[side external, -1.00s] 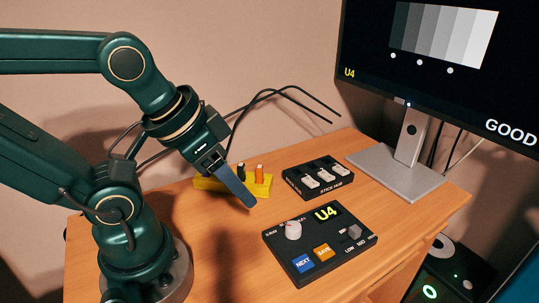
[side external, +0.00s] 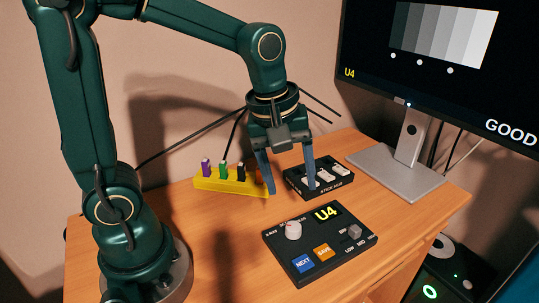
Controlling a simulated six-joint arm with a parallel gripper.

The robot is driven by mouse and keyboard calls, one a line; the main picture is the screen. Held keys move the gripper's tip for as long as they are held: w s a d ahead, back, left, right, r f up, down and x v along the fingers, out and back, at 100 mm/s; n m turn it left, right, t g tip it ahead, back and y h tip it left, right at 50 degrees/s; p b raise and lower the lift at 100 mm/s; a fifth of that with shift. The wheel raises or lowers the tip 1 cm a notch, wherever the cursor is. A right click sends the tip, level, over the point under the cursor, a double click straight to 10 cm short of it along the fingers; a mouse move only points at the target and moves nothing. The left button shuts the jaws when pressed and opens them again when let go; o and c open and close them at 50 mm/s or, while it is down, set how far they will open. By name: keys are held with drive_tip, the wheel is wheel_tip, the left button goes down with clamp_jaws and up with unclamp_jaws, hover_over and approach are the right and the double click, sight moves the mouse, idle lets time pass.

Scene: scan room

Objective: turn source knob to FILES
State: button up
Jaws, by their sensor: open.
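The source knob (side external: 293,230) is a pale round knob at the upper left of a black control box (side external: 284,253) on the desk. The lettering beside it is too small to read fully, so I cannot tell its setting.
A yellow holder (side external: 229,183) with several coloured sticks stands left of my gripper. The black stick hub (side external: 338,186) is behind and right of it, partly covered by a finger. A monitor (side external: 430,70) on a grey stand (side external: 395,178) is at right.

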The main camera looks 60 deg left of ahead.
drive_tip(key=g, duration=0.2)
hover_over(293, 226)
drive_tip(key=shift+n, duration=0.3)
wheel_tip(293, 226, down, 4)
drive_tip(key=shift+f, duration=0.2)
drive_tip(key=shift+s+f, duration=0.15)
drive_tip(key=shift+f, duration=2.75)
clamp_jaws()
